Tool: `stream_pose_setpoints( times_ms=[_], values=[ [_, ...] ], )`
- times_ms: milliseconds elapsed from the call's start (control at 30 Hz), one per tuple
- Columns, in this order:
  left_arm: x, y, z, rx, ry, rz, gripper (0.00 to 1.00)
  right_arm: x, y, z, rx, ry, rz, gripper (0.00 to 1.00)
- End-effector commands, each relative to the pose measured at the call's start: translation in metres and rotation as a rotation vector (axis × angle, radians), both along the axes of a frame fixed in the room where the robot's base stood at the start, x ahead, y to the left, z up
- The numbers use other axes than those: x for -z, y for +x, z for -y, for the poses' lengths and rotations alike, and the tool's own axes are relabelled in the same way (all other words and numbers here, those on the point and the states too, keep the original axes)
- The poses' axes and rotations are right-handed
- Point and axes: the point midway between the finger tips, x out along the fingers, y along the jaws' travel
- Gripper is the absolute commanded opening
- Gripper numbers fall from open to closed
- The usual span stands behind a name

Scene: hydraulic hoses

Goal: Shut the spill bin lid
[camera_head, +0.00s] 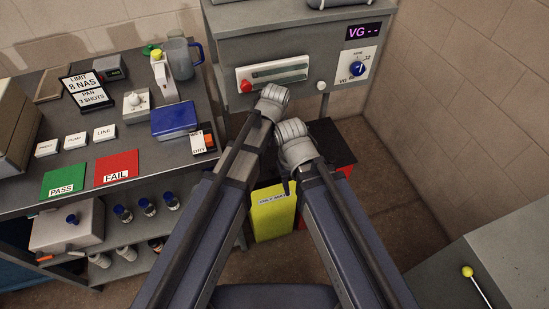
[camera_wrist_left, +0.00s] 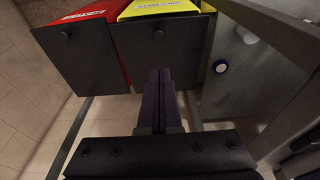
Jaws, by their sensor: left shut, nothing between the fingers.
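A yellow bin (camera_head: 273,218) with a white label stands on the floor between my arms. A red bin (camera_head: 346,171) stands to its right, partly behind my right arm. In the left wrist view, the red bin (camera_wrist_left: 95,14) and the yellow bin (camera_wrist_left: 160,8) each adjoin a dark panel with a round knob, the red one's panel (camera_wrist_left: 80,60) and the yellow one's panel (camera_wrist_left: 190,55). I cannot tell whether these lids are fully down or which label reads spill. My left gripper (camera_wrist_left: 160,75) is shut and empty, by the yellow bin's panel. My right gripper is hidden.
A grey machine (camera_head: 295,50) stands behind the bins. A bench (camera_head: 225,190) with cards, a jug and a blue box is at the left. A grey cabinet (camera_head: 500,260) is at the lower right. Open floor (camera_head: 395,205) lies right of the bins.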

Motion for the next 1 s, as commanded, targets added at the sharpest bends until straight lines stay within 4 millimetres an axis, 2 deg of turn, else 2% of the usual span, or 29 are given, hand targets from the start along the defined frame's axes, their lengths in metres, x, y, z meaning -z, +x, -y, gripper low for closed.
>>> stream_pose_setpoints(
  times_ms=[167,367,1000],
  values=[
    [0.004,0.0,-0.001,0.0,0.0,0.0,0.0,0.004,0.0,0.0,0.0,0.0,0.0,0.5],
    [0.018,0.002,-0.001,0.001,0.001,-0.001,0.0,0.018,0.0,0.0,0.0,0.0,0.0,0.5],
    [0.106,0.019,-0.006,0.001,0.001,-0.001,0.0,0.106,0.0,0.0,-0.001,0.0,0.0,0.5]
  ],
)
